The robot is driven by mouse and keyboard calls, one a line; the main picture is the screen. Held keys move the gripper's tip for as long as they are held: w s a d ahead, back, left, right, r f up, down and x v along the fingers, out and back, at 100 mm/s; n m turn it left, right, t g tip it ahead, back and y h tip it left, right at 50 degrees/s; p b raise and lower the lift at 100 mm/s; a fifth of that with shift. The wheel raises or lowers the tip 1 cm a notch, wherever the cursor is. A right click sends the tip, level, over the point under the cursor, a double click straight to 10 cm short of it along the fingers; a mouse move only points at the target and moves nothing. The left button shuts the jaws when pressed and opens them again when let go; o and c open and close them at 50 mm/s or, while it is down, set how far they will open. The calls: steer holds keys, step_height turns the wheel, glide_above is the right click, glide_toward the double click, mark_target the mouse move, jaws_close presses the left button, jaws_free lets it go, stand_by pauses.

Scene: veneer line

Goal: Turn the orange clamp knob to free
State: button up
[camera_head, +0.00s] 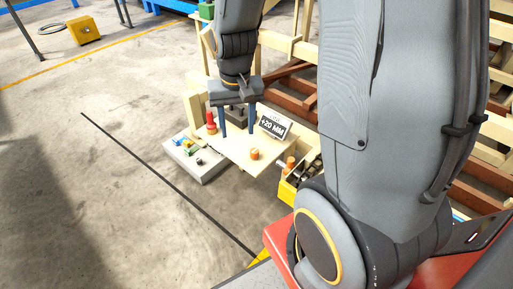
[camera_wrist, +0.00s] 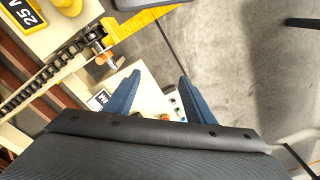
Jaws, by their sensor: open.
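Two small orange knobs show in the head view. One orange knob (camera_head: 254,154) stands on the pale tabletop (camera_head: 228,150); the other orange knob (camera_head: 291,162) is just right of it, by a yellow box. I cannot tell for sure which is the clamp knob. In the wrist view an orange knob (camera_wrist: 106,60) sits beside a chain, left of my fingers, and an orange piece (camera_wrist: 165,117) shows between them, partly hidden. My gripper (camera_head: 237,133) is open, blue fingers pointing down over the tabletop, left of both knobs. Its fingers also show in the wrist view (camera_wrist: 160,77).
A dark sign (camera_head: 273,126) with white lettering stands behind the knobs. A red peg-like piece (camera_head: 211,122) is left of my fingers. A grey control box (camera_head: 193,160) with coloured buttons adjoins the table. A yellow box (camera_head: 288,192) is at the right. Open floor lies left.

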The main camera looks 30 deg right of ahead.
steer(key=w+d+f+m+b, duration=0.1)
steer(key=w+d+f+m, duration=0.55)
steer(key=w+f, duration=0.5)
steer(key=m+b, duration=0.1)
steer(key=m, duration=0.3)
glide_above(255, 150)
steer(key=shift+g, duration=0.4)
steer(key=f, duration=1.1)
steer(key=shift+a, duration=0.25)
steer(key=shift+d+f, duration=0.1)
steer(key=shift+f, duration=0.5)
steer(key=shift+f+p, duration=0.55)
steer(key=shift+f, duration=2.85)
steer(key=c, duration=1.1)
